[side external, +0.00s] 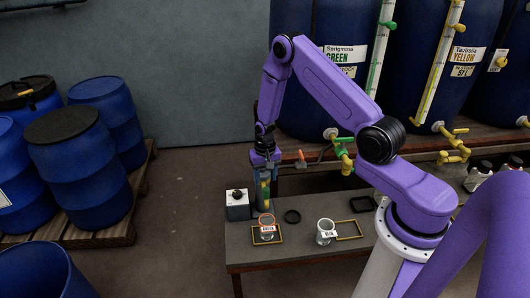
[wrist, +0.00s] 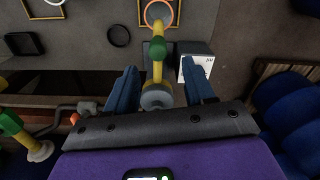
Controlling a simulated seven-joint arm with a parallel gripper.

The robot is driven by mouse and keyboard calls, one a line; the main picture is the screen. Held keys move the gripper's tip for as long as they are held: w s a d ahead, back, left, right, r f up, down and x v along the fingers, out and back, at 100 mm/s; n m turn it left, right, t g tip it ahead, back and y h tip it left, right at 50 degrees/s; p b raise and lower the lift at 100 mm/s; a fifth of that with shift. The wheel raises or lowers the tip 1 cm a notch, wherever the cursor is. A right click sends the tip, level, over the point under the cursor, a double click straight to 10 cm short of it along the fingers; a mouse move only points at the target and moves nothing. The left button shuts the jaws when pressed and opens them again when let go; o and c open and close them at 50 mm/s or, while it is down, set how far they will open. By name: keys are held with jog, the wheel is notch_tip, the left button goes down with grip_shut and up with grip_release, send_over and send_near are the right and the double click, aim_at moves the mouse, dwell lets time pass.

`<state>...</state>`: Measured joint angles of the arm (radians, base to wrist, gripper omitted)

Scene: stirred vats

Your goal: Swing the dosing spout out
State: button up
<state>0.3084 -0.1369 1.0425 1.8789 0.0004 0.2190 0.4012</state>
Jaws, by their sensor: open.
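The dosing spout (wrist: 157,70) is a yellow pipe with a green block and a round grey end. In the wrist view it runs upward between my fingers, towards a vessel with an orange rim (wrist: 158,13). My gripper (wrist: 161,88) is open, with one blue finger on each side of the spout and visible gaps to it. In the side view my gripper (side external: 264,197) points down over the bench, and a bit of yellow shows between its fingers. The orange-rimmed glass vessel (side external: 267,229) stands inside a yellow square outline just in front. My gripper partly hides the spout there.
A grey box (side external: 237,206) stands close left of my gripper on the bench (side external: 300,250). A black ring (side external: 292,216), a white labelled cup (side external: 325,232) and an empty yellow outline (side external: 348,231) lie to the right. Blue vats with taps (side external: 346,160) stand behind.

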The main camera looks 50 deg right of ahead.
notch_tip(320, 180, up, 11)
dwell(0.4)
jog(key=shift+f, duration=0.1)
jog(key=s+a+r+n, duration=1)
jog(key=s+a+r, duration=0.15)
jog(key=a, duration=0.35)
jog(key=s+r+n, duration=0.3)
jog(key=s+n, duration=0.1)
jog(key=s, duration=0.5)
jog(key=s+r+n, duration=0.3)
jog(key=s+n, duration=0.2)
jog(key=s, duration=0.5)
jog(key=shift+s+a, duration=0.15)
jog(key=shift+s, duration=0.05)
